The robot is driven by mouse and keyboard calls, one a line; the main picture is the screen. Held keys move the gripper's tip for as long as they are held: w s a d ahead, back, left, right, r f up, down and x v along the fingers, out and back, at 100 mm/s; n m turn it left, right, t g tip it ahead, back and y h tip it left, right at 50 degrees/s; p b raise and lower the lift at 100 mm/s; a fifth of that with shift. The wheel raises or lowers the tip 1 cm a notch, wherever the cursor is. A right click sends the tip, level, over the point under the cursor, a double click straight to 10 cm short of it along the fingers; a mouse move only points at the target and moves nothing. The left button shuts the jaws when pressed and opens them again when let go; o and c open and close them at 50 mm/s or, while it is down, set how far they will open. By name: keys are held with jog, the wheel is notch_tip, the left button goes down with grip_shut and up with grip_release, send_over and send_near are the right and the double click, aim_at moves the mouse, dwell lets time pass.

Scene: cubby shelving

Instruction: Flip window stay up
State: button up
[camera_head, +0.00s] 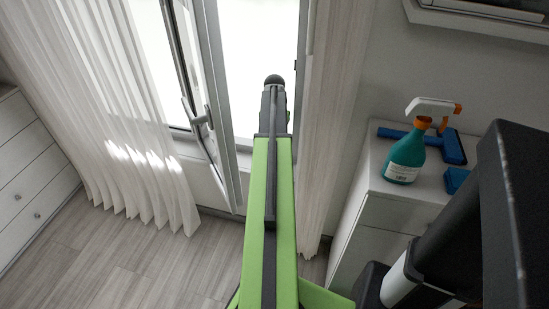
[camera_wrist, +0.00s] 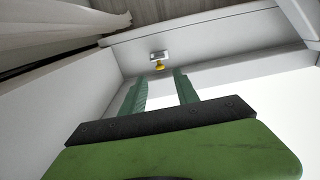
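The stay cannot be made out there. The window sash (camera_head: 190,90) is swung open into the room, with a grey handle (camera_head: 203,118).
A sheer white curtain (camera_head: 110,120) hangs left of the window and another curtain (camera_head: 325,110) hangs close at the right of my arm. A white cabinet (camera_head: 400,205) at the right carries a teal spray bottle (camera_head: 405,160) and a blue squeegee (camera_head: 448,148).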

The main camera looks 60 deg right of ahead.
notch_tip(320, 180, down, 6)
jog(key=b, duration=0.4)
jog(key=shift+r, duration=0.15)
grip_shut()
jog(key=shift+w, duration=0.1)
dwell(0.9)
